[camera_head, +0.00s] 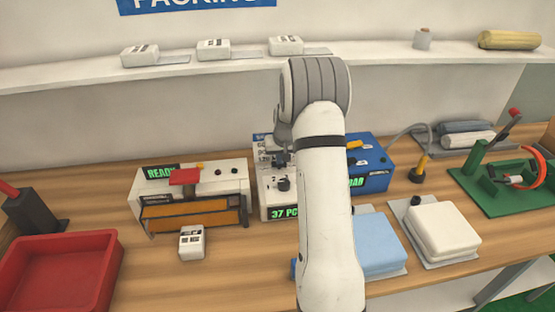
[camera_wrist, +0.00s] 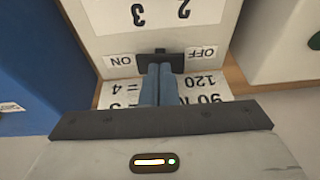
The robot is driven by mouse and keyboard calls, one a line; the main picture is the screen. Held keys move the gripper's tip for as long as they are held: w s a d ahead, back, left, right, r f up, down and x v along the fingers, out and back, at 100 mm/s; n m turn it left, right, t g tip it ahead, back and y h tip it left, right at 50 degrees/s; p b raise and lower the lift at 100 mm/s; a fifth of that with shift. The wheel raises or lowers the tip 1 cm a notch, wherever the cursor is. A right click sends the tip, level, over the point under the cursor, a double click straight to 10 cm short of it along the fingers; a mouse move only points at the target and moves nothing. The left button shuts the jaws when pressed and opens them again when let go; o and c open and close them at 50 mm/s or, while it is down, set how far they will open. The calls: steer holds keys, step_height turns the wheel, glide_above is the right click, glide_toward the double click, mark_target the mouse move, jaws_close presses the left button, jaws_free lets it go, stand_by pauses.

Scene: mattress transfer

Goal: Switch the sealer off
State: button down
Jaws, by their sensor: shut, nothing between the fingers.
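In the wrist view my gripper (camera_wrist: 160,72) is shut and empty, its two blue fingers side by side. The fingertips are at a small black switch (camera_wrist: 174,59) on a white box (camera_wrist: 115,42) and hide part of it. They look to touch it, but contact is not certain. An OFF label (camera_wrist: 203,53) sits right of the switch and an ON label (camera_wrist: 121,62) left, both upside down. I cannot tell the switch's position. In the head view the white box (camera_head: 266,200) stands in the middle with a green display, partly hidden by my arm.
A white machine (camera_head: 148,183) with a READY display and red lever stands close left. A blue box (camera_head: 378,170) stands close right. A small white block (camera_head: 191,242) and a red bin (camera_head: 60,270) are at the left. Blue (camera_head: 378,245) and white (camera_head: 442,228) pads lie at the right.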

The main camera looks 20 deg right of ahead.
steer(key=r+p, duration=0.1)
steer(key=r, duration=0.1)
steer(key=r+p, duration=0.1)
steer(key=r, duration=0.1)
steer(key=shift+d+r, duration=0.2)
steer(key=shift+r, duration=0.2)
steer(key=b+v, duration=0.2)
steer(key=v, duration=0.7)
steer(key=shift+s, duration=0.2)
steer(key=shift+r, duration=0.1)
steer(key=shift+a+b, duration=0.1)
steer(key=shift+b, duration=0.6)
steer(key=shift+w+a+r+b, duration=0.15)
steer(key=shift+a+b, duration=0.5)
steer(key=shift+b, duration=0.55)
